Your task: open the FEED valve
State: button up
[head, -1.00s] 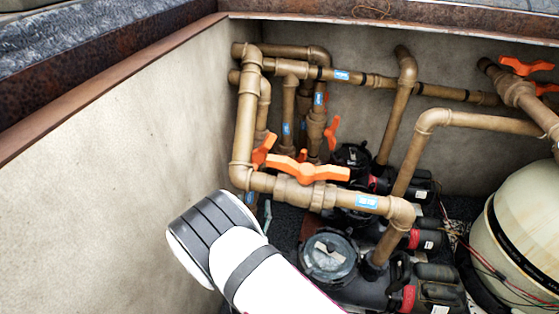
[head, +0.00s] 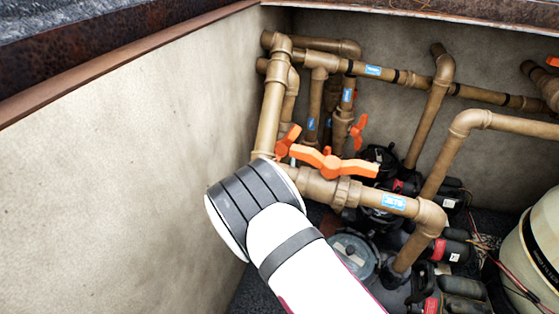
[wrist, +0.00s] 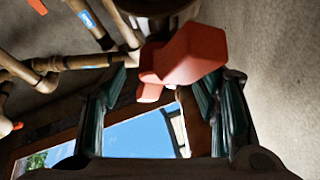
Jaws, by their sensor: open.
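Several orange valve handles sit on the tan pipes in the head view. A long handle (head: 335,163) lies on the front horizontal pipe, whose blue tag (head: 394,202) seems to read JETS. Smaller handles stand behind it at the left (head: 287,141) and right (head: 358,131). No tag legibly reads FEED. My gripper (wrist: 163,80) is open in the wrist view. A red-orange handle (wrist: 190,55) is close, just beyond and between the fingertips; I cannot tell whether they touch it. In the head view my arm's end hides the gripper and the front pipe's left corner.
The pit's beige wall (head: 120,150) is close on the left. Black pumps (head: 380,160) and a strainer lid (head: 352,252) lie below the pipes. A cream tank (head: 535,250) stands at the right. Upright pipes crowd the back corner.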

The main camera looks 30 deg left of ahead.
jog(key=shift+w+a+r, duration=0.2)
jog(key=shift+w+r, duration=0.05)
jog(key=shift+w, duration=0.25)
grip_shut()
